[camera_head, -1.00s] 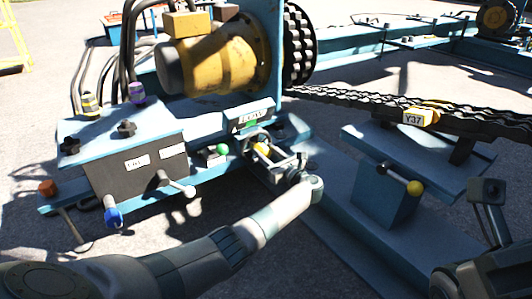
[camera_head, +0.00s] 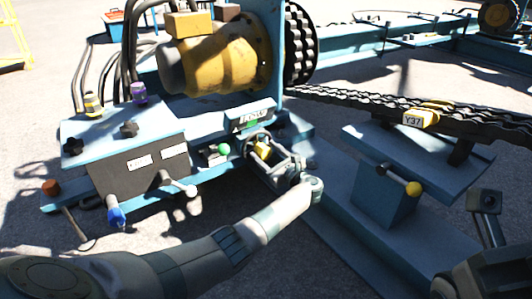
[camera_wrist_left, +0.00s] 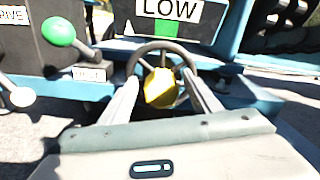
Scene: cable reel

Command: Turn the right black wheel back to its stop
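A black spoked wheel (camera_wrist_left: 160,47) stands below the LOW sign in the left wrist view, with a yellow knob (camera_wrist_left: 160,88) in front of its lower middle. It also shows in the head view (camera_head: 258,136). My left gripper (camera_wrist_left: 163,82) is there, its two pale fingers apart, one at each side of the wheel's lower rim. Whether they touch the rim I cannot tell. The knob lies between the fingers. Two black star-shaped knobs, left (camera_head: 72,146) and right (camera_head: 129,129), sit on the blue-topped box, away from the gripper.
The LOW sign (camera_wrist_left: 182,12) stands just above the wheel. A green-knobbed lever (camera_wrist_left: 58,31) is close on the left. The control box (camera_head: 130,165) has blue and white levers. A yellow-knobbed lever (camera_head: 413,188) and a chain (camera_head: 350,101) stand right.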

